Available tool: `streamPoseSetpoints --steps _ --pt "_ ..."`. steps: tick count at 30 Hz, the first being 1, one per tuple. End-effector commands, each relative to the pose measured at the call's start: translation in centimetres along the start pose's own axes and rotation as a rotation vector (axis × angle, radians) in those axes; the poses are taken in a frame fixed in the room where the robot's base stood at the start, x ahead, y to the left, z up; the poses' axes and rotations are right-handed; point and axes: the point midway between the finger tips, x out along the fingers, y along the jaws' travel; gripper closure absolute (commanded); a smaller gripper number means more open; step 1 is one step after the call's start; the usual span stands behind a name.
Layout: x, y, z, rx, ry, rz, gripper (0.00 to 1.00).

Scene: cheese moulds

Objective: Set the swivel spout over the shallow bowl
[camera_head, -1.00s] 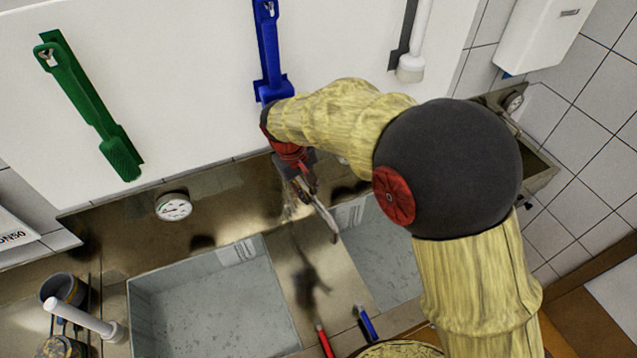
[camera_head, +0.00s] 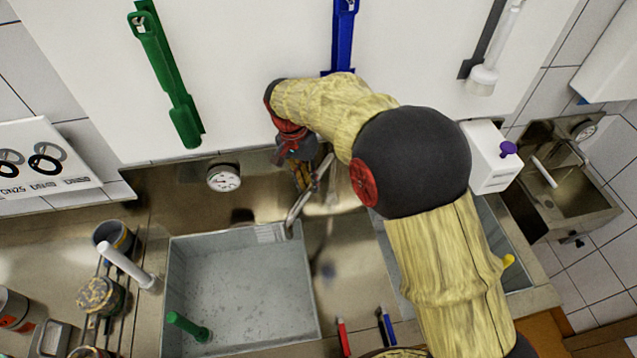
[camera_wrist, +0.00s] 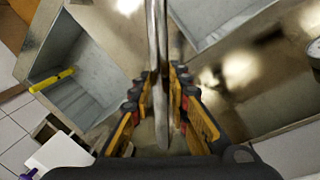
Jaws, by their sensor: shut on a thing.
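The swivel spout (camera_head: 299,207) is a thin bent metal tube behind the two sink bowls. My gripper (camera_head: 303,176) is shut on it; the wrist view also shows the gripper (camera_wrist: 160,100) with its yellow-and-black fingers on both sides of the spout (camera_wrist: 159,60). The spout's free end appears at the back right corner of the left bowl (camera_head: 240,236). The right bowl (camera_head: 515,240) is largely hidden by my arm; the wrist view shows it at left (camera_wrist: 85,65), with a yellow object inside. I cannot tell which bowl is the shallow one.
A green-handled tool (camera_head: 188,327) lies in the left bowl. A red tool (camera_head: 343,337) and a blue tool (camera_head: 386,327) lie at the front between the bowls. A gauge (camera_head: 223,177) sits behind the left bowl.

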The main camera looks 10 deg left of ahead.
Motion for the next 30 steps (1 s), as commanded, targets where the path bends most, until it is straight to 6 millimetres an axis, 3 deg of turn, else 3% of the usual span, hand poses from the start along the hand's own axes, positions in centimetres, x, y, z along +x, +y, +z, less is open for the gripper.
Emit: streamPoseSetpoints --steps 7,22,23,30 --pt "-0.33 -1.12 -0.16 0.068 -0.011 -0.003 1.0" --pt "-0.42 -1.34 -0.22 0.083 -0.013 -0.004 1.0" --pt "-0.42 -1.33 -0.23 0.083 -0.013 -0.004 0.81" --pt "-0.34 -1.3 -0.18 0.082 -0.014 -0.002 0.67"
